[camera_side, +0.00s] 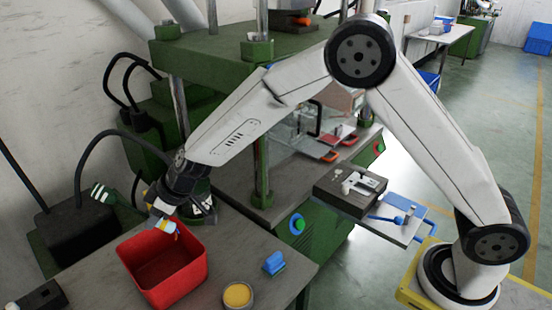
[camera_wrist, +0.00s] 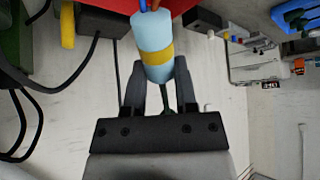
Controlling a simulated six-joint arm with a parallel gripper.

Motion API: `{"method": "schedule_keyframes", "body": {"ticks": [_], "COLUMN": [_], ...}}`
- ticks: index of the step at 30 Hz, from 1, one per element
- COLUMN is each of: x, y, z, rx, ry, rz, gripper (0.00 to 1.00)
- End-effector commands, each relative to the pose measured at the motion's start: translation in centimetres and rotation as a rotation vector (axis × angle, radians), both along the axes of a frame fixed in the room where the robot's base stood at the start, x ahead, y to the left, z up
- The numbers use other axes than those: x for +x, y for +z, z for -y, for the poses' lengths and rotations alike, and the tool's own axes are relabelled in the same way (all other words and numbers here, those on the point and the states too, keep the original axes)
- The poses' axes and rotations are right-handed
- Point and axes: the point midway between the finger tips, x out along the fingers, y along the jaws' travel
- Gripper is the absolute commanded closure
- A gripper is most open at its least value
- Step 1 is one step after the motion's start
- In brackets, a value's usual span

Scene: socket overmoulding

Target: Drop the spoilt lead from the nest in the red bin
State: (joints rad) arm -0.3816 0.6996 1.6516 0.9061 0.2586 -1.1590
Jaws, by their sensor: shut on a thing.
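The spoilt lead shows in the wrist view as a pale blue cylinder with a yellow band (camera_wrist: 153,50) and thin coloured wires at its far end. My gripper (camera_wrist: 158,75) is shut on it, one finger on each side. In the side view my gripper (camera_side: 172,213) is at the back rim of the red bin (camera_side: 180,284), and the pale blue end of the lead (camera_side: 166,227) hangs over the bin's opening. The bin's floor looks empty where I can see it. A dark block with pale fittings (camera_side: 350,190), perhaps the nest, stands at the right of the press.
A round tub of yellow material (camera_side: 238,295) and a blue object (camera_side: 274,263) lie right of the bin. The green press (camera_side: 220,50) stands behind, with its column close to my arm. A black box with cables (camera_side: 75,228) is at the left.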

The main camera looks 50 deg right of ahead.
Motion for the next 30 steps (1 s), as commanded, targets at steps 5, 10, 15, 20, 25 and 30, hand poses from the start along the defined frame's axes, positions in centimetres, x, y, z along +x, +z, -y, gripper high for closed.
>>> {"method": "schedule_keyframes", "body": {"ticks": [5,10,15,20,25,30], "x": [0.0,0.0,0.1,0.1,0.0,0.0], "y": [-1.3,-2.5,-3.7,-4.8,-6.0,-7.2], "z": [0.0,0.0,0.0,0.0,0.0,0.0], "rx": [-0.001,-0.001,-0.001,-0.001,0.0,0.0], "ry": [-0.001,-0.001,-0.002,-0.002,-0.001,-0.001], "rz": [0.0,-0.001,0.001,0.001,0.0,-0.001], "gripper": [1.0,1.0,1.0,1.0,1.0,1.0]}}
